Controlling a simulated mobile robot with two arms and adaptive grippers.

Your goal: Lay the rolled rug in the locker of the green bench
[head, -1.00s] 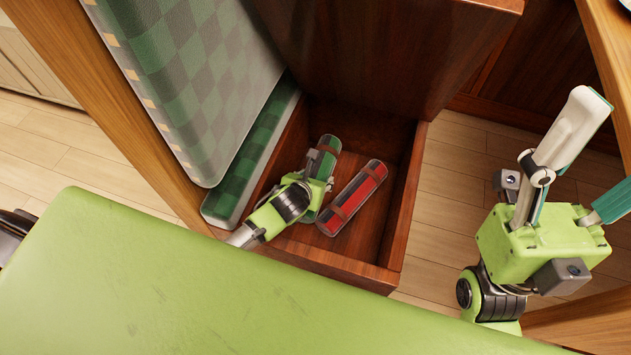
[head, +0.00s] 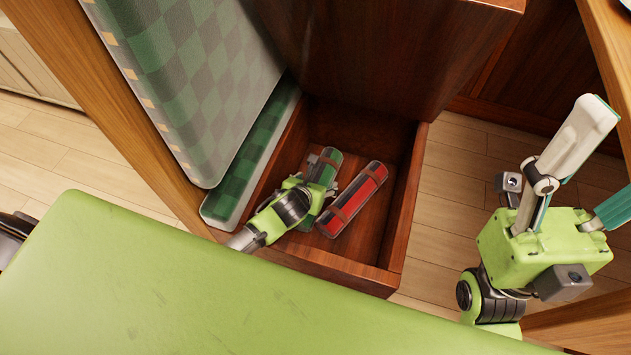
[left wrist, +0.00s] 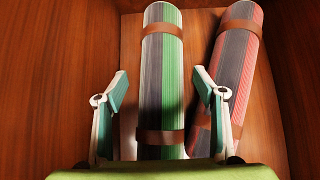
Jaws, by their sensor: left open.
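A green-and-grey rolled rug (head: 327,163) with brown straps lies in the open wooden locker (head: 352,268) beside the green checked bench (head: 250,160). It also shows in the left wrist view (left wrist: 162,75). A red-and-grey roll (head: 355,200) lies to its right, close beside it; it shows in the left wrist view too (left wrist: 238,75). My left gripper (left wrist: 160,100) is inside the locker, open, with one finger on each side of the green roll. In the head view, my left gripper (head: 325,175) partly hides the green roll. My right gripper (head: 598,150) is outside, with its fingers spread and empty.
A tall dark wooden panel (head: 380,50) stands upright behind the locker. The locker walls are close around the rolls, with some bare floor right of the red one. A wooden table edge (head: 608,50) is at the upper right.

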